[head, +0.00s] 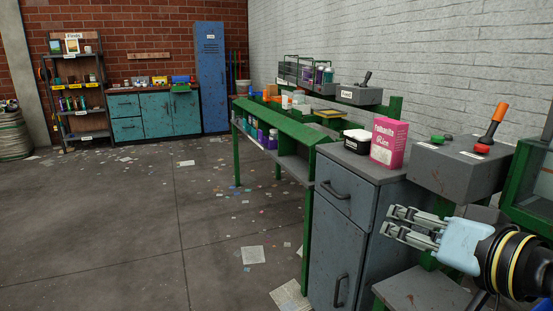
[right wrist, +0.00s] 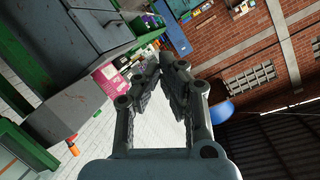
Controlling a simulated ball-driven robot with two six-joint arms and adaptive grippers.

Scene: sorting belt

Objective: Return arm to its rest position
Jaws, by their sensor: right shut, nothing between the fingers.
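My right gripper (head: 390,221) reaches in from the right edge of the head view, pointing left. It is in front of the blue-grey cabinet (head: 335,245) in that picture, with no object in its fingers. In the right wrist view its fingers (right wrist: 166,62) lean toward each other, and they are shut and empty. The wrist picture is strongly tilted. My left gripper does not show in either view.
A pink box (head: 389,143) and a black-and-white container (head: 357,141) stand on the cabinet. A grey control box (head: 460,165) with an orange-handled lever (head: 493,127) stands right of them. The green-framed bench (head: 277,125) extends behind. Open floor (head: 130,220) with scattered papers lies left.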

